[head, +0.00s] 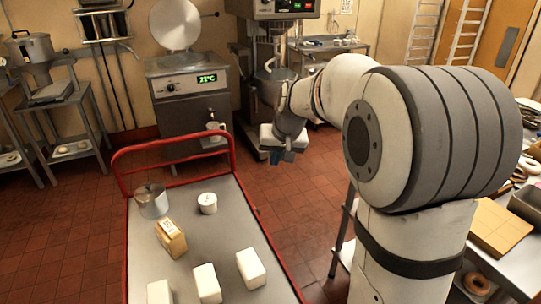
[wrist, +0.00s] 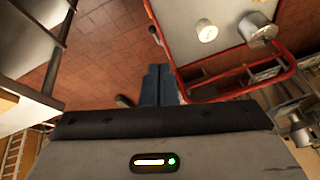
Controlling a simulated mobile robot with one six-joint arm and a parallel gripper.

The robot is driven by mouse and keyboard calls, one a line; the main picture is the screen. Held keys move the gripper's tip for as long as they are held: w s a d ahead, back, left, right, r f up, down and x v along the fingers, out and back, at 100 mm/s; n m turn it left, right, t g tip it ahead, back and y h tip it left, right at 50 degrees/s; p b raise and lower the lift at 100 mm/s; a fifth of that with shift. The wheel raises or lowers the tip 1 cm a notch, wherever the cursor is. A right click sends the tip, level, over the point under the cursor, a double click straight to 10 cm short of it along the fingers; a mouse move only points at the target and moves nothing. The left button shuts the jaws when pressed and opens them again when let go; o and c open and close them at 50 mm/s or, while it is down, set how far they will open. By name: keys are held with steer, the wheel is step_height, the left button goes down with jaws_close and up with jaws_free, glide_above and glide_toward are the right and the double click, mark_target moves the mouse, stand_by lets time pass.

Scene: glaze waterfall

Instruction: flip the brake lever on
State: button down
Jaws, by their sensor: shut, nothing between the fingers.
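A cart (head: 228,250) with a grey top and red rails stands in front of me; part of it shows in the wrist view (wrist: 172,18). A small dark part (head: 257,211) sits on its right side edge and also shows in the wrist view (wrist: 156,36). It may be the brake lever, but it is too small to tell its position. My gripper (head: 287,157) is beyond the cart's far right corner, apart from it. Its blue fingers (wrist: 159,84) are shut and empty in the wrist view, to the left of the red rail.
A metal pot (head: 152,200), a white tub (head: 208,203), a tan carton (head: 171,238) and several white blocks are on the cart. A steel cooker (head: 188,97) stands behind it. A table with trays (head: 500,235) is at the right. Red tiled floor lies open between cart and table.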

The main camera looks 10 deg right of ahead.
steer(key=s+r+p, duration=0.4)
steer(key=s, duration=0.5)
steer(key=s+r+h+p, duration=0.1)
steer(key=s+r+p, duration=0.3)
steer(key=s, duration=0.6)
steer(key=s+r+n+p, duration=0.1)
steer(key=s+r+p, duration=0.3)
steer(key=s, duration=0.5)
steer(key=shift+s+d+r+g, duration=0.2)
steer(key=shift+s+r+g, duration=0.1)
steer(key=shift+s+r, duration=0.05)
steer(key=shift+s, duration=0.15)
